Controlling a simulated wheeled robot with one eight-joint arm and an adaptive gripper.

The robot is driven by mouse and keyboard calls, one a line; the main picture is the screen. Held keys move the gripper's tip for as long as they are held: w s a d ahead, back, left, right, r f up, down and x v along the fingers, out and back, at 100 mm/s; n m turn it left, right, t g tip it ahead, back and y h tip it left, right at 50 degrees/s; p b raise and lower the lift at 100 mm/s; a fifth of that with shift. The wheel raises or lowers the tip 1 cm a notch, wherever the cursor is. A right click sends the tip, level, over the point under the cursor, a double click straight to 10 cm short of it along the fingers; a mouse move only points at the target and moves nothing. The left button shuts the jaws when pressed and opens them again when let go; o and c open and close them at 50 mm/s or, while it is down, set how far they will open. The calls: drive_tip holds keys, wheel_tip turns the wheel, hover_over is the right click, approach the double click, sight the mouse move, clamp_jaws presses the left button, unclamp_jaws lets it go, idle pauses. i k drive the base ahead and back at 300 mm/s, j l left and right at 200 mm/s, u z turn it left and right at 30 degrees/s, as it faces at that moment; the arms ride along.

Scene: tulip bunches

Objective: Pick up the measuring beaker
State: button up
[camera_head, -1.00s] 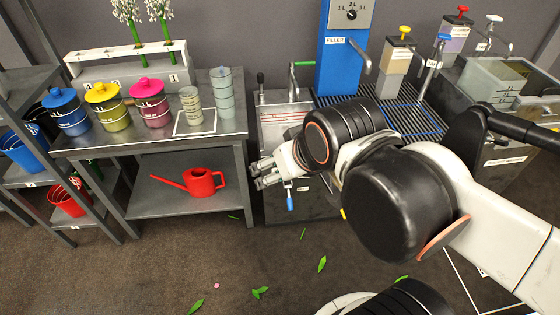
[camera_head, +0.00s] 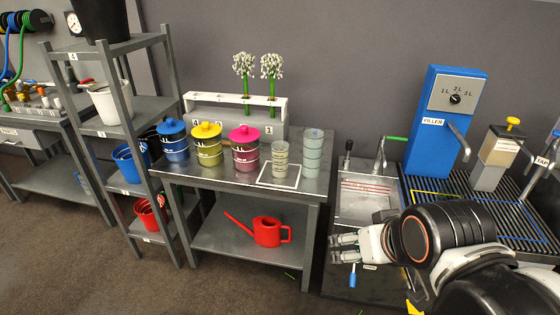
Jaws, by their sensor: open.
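A small pale beaker with dark bands (camera_head: 280,163) stands upright inside a white square outline on the grey metal table (camera_head: 210,179). A taller grey-green banded cylinder (camera_head: 313,153) stands just to its right. Either could be the measuring beaker; their markings are too small to read. My gripper (camera_head: 336,247) is open and empty, its fingers pointing left. In the picture it lies below and to the right of both vessels, in front of the sink unit, apart from them.
Blue, yellow and pink lidded pots (camera_head: 206,146) line the table left of the beaker. A white rack (camera_head: 200,105) with flowers stands behind. A red watering can (camera_head: 268,232) sits on the lower shelf. The sink (camera_head: 366,198) and blue filler (camera_head: 437,140) are right.

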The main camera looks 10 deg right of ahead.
sight(280, 160)
drive_tip(key=l+z, duration=0.15)
drive_tip(key=z, duration=0.2)
drive_tip(key=i+l+z, duration=0.1)
drive_tip(key=z, duration=0.3)
drive_tip(key=i+l+z, duration=0.1)
drive_tip(key=z, duration=0.25)
drive_tip(key=u, duration=1.5)
drive_tip(key=j+z, duration=0.5)
drive_tip(key=k+j+z, duration=0.1)
drive_tip(key=j+z, duration=0.2)
drive_tip(key=z, duration=0.15)
drive_tip(key=i+j, duration=0.25)
